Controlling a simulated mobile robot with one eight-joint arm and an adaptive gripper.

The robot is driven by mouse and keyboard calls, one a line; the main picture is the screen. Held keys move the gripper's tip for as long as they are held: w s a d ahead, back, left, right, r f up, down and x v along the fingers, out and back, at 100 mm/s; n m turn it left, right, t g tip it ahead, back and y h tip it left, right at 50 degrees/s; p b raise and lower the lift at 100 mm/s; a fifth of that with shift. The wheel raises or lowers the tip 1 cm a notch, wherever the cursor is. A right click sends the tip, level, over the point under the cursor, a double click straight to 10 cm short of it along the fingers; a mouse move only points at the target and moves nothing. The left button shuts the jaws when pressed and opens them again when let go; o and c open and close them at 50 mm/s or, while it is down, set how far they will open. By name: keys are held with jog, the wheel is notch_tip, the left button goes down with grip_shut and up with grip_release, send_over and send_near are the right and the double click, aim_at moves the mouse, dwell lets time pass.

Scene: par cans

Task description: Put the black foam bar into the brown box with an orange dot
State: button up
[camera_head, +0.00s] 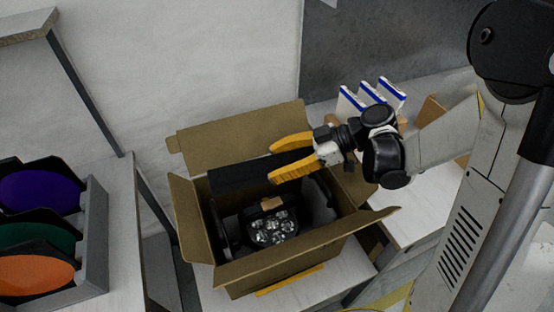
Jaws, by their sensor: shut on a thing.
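My gripper (292,158) has yellow fingers and is shut on the black foam bar (238,174). It holds the bar roughly level at the open mouth of the brown box (279,263), near the back flap. The bar's right end lies between the fingers and its left end reaches toward the box's left side. The box stands open with its flaps spread. Inside it a black par can (272,228) with several clear lenses shows. I cannot tell whether the bar touches the box. No orange dot is clear; an orange-yellow strip (290,280) shows at the box's lower front.
At left a grey tray (97,236) holds purple, green and orange round filters. White and blue upright packs (370,93) stand on the table behind my gripper. Another brown box (433,108) shows partly behind my arm. A dark upright post (85,95) stands at left.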

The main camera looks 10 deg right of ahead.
notch_tip(320, 180, down, 5)
jog(key=b, duration=0.3)
jog(key=o, duration=1)
jog(key=v, duration=1.2)
jog(key=shift+s, duration=0.1)
